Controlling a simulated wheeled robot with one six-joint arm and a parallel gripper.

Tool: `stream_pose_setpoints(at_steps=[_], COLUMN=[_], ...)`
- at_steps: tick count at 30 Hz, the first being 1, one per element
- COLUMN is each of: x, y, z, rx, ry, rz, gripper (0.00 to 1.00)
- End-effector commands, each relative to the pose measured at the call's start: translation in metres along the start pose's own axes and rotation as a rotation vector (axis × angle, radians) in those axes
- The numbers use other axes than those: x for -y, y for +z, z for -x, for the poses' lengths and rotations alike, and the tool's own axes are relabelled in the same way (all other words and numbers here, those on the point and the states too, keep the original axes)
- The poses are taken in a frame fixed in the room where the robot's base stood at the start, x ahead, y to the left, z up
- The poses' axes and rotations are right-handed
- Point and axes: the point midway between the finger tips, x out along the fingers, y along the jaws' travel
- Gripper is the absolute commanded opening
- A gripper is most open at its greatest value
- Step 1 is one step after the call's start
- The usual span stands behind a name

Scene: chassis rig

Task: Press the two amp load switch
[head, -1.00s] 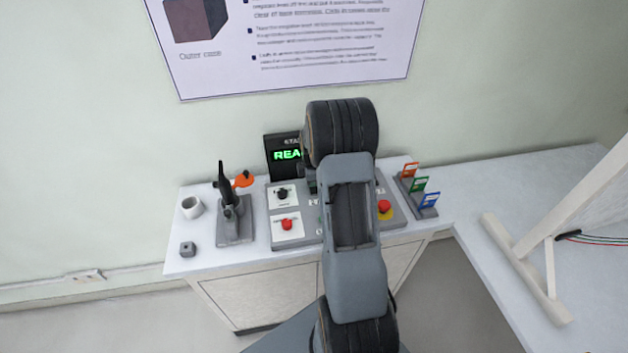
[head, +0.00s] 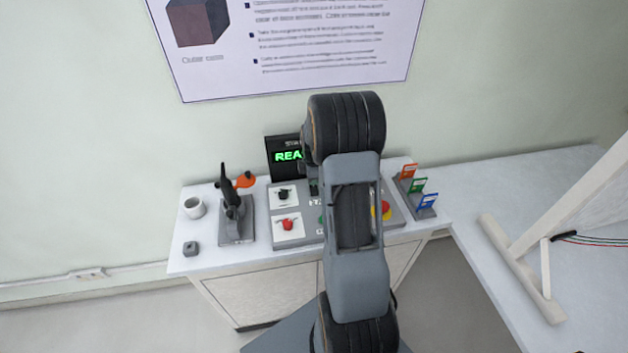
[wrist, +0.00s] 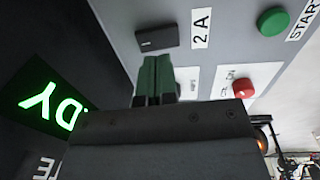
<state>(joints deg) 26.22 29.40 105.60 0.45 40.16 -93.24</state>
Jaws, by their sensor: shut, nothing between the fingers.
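The two amp switch is a black rocker (wrist: 157,38) on the grey panel in the wrist view, beside its "2 A" label (wrist: 200,28). My gripper (wrist: 155,62) is shut and empty, its green fingertips together. In the wrist picture the tips lie just below the rocker; a small gap seems to show, but I cannot tell contact for sure. In the head view my own arm covers much of the panel, and I cannot make out the rocker there.
A green button (wrist: 272,20) marked START and a red control (wrist: 243,87) share the panel. The lit display (head: 287,156) stands behind it. Left are a black-handled device (head: 236,215) and a mug (head: 194,207); right is a rack of coloured tags (head: 417,190).

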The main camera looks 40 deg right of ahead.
Motion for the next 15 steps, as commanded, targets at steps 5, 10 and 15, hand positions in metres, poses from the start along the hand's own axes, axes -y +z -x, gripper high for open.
stream_pose_setpoints(at_steps=[5,10,15], x=[0.001,0.003,0.004], y=[-0.001,-0.001,-0.001], z=[0.038,0.069,0.091], rx=[0.000,0.000,0.000], ry=[0.006,0.006,0.003], rz=[0.001,0.001,0.001], gripper=[0.00,0.00,0.00])
